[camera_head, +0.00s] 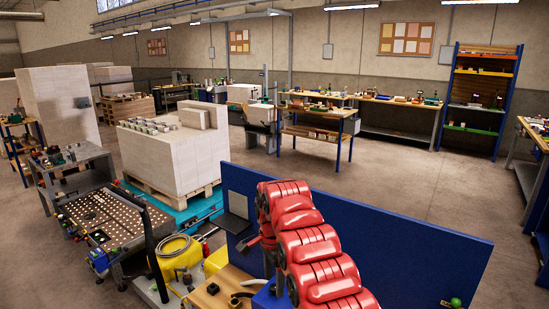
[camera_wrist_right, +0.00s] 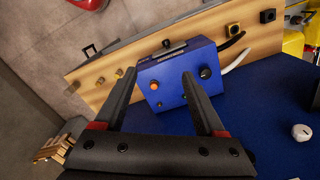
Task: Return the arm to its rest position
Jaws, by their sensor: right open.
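My right arm, red and segmented, rises from the bottom of the head view and bends over at a blue panel. My right gripper (camera_wrist_right: 159,71) shows in the right wrist view with its two dark fingers apart. Nothing is between the fingers. Beyond the fingertips is a blue control box (camera_wrist_right: 180,72) with an orange button and a black knob; I cannot tell how far it is from them. In the head view the arm's end is partly hidden behind its red links. My left gripper is not in view.
The blue panel (camera_head: 400,235) stands beside my arm. A wooden board (camera_wrist_right: 105,80) lies by the control box. Behind are a yellow container (camera_head: 180,256), a perforated table (camera_head: 100,215) and a stack of white reams (camera_head: 170,158) on a pallet. Open floor (camera_head: 400,180) lies beyond the panel.

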